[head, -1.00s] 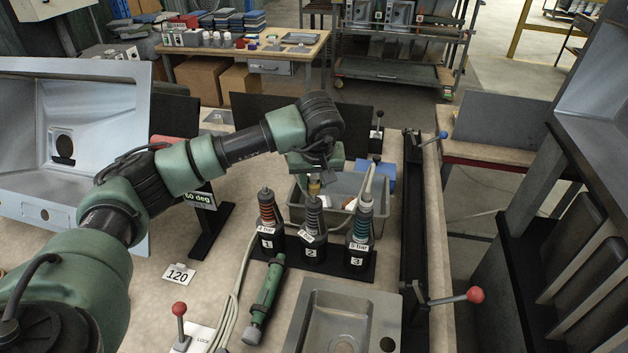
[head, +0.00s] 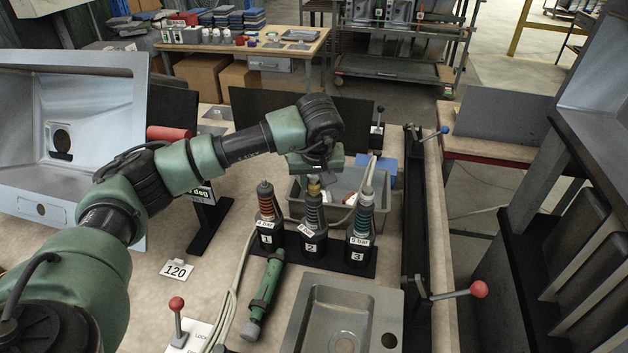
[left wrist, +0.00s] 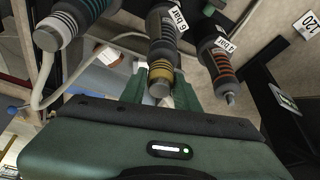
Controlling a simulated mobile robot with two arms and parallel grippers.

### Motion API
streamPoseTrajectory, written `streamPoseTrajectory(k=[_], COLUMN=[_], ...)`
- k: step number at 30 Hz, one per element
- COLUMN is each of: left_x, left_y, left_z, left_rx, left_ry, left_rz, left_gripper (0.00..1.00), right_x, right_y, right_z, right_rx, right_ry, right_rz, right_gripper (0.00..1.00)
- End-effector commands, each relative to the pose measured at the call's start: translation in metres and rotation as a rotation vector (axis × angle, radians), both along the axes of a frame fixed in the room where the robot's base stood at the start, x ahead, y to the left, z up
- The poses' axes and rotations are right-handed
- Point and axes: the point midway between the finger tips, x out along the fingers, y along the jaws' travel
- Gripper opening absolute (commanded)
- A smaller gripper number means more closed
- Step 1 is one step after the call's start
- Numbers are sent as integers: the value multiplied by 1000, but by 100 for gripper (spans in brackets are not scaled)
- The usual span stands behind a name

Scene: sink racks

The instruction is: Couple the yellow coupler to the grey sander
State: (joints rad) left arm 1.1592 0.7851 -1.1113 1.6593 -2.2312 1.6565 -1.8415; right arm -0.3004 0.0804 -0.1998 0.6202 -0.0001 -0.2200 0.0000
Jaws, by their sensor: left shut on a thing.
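The yellow coupler (head: 313,189) is a small brass-yellow collar at the top of the ringed grey body (head: 314,212) in stand position 2. It also shows in the left wrist view (left wrist: 160,72), in line with the grey ringed body (left wrist: 161,35). My left gripper (head: 314,177) is above position 2, shut on the yellow coupler, with its green fingers on either side of it. I cannot tell whether the coupler is seated or only touching. No tool is clearly marked as the grey sander. My right gripper is out of view.
Orange-ringed body 1 (head: 266,204) and teal-ringed body 3 (head: 362,218) stand close on either side. A grey bin (head: 296,190) is behind. A green tool (head: 265,290) lies in front, beside a metal sink (head: 312,318). Red-knobbed levers (head: 177,303) stand nearby.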

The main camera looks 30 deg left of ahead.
Motion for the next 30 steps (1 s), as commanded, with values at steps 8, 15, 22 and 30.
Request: streamPoseTrajectory(k=[8,15,22,30], left_x=[0,0,0,-11], left_y=[0,0,0,-8], left_z=[-8,-7,-6,27], left_rx=[0,0,-1,-2], left_ry=[0,0,0,-6], left_rz=[0,0,0,-1], left_gripper=[0,56,56,56], right_x=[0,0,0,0], right_y=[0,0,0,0], right_z=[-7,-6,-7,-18], right_rx=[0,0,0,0], right_ry=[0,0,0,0], right_rz=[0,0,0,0], right_gripper=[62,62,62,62])
